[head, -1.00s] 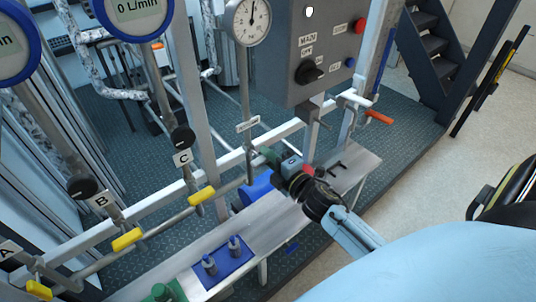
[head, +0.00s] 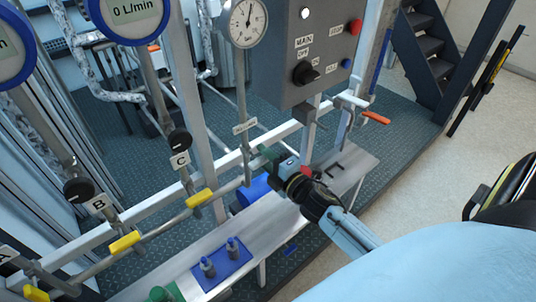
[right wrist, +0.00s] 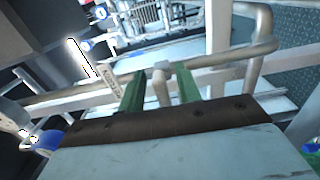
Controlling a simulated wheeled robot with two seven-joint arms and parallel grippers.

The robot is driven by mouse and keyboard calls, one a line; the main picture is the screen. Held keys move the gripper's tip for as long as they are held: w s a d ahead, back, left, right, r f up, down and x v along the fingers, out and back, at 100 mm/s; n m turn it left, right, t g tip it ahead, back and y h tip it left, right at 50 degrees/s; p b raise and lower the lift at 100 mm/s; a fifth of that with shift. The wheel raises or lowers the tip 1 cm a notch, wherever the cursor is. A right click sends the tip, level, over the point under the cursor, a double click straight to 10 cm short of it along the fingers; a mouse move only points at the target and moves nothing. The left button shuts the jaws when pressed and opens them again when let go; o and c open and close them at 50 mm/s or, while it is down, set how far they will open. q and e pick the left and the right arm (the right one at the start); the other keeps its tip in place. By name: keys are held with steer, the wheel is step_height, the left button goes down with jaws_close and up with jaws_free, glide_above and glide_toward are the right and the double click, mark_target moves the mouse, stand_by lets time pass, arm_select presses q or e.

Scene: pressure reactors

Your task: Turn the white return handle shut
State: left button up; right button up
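A white handle (head: 352,101) sits on the pipework below the grey control box, beside an orange handle (head: 375,117). I cannot read a return label on it. My right gripper (head: 268,154) is to the left of and below the white handle, apart from it, close to the gauge pipe. In the right wrist view its two green fingers (right wrist: 160,92) are spread. A pale pipe end (right wrist: 162,84) shows between them; I cannot tell whether they touch it. My left gripper is not in view.
A rail with yellow handles (head: 201,197) runs to the lower left. The gauge (head: 247,22) stands above the gripper, and the control box (head: 310,50) is up to the right. A bench (head: 335,172) with a blue block (head: 222,262) lies below.

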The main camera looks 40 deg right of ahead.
steer(key=s+d+b, duration=0.1)
steer(key=s, duration=1.2)
steer(key=shift+s+b, duration=0.2)
steer(key=shift+b, duration=0.15)
